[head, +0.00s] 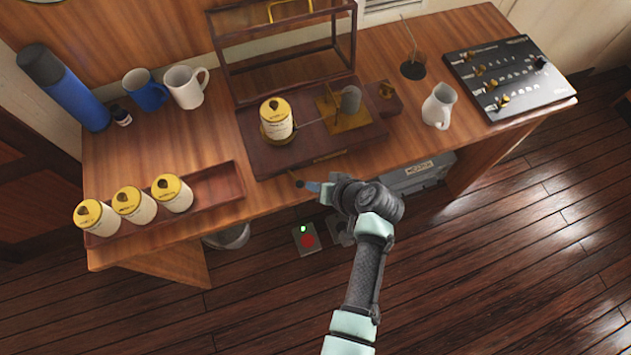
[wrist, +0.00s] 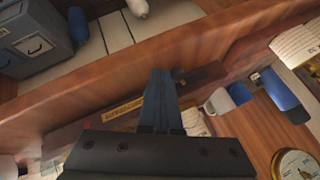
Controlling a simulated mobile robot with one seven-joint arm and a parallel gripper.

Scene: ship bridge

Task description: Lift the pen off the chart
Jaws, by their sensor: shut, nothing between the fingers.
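My gripper (head: 306,185) is at the desk's front edge, in front of the dark wooden scale base (head: 285,157). In the wrist view my gripper's blue fingers (wrist: 161,85) are together, with nothing seen between them. They overlap the wooden edge in that view, and contact cannot be told.
Mugs (head: 184,87) and a blue flask (head: 67,88) stand behind. A white jug (head: 438,106) and control panel (head: 510,75) are right.

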